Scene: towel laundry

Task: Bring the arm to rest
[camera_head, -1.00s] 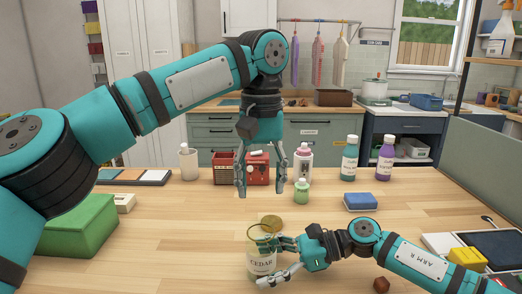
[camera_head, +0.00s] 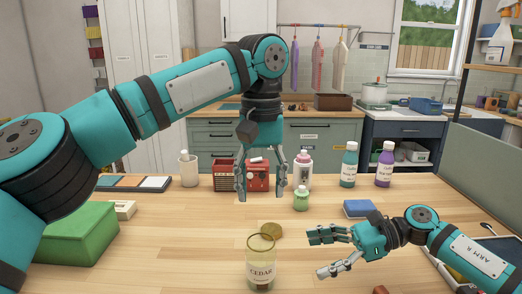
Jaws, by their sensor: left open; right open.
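My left arm comes in from the left, and its gripper (camera_head: 261,190) hangs open and empty, pointing down above the middle of the table, in front of a red box. My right arm reaches in from the lower right, and its gripper (camera_head: 330,254) is open and empty above the table, pointing left. A glass jar labelled CEDAR (camera_head: 261,270) stands upright to the left of the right gripper, apart from it. A round brownish lid (camera_head: 271,231) shows at the jar's top right; I cannot tell if it touches the jar.
Behind the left gripper are a red box (camera_head: 228,176) and several bottles, including a teal one (camera_head: 348,165) and a purple one (camera_head: 385,165). A green box (camera_head: 80,232) is at left. The front-left tabletop is clear.

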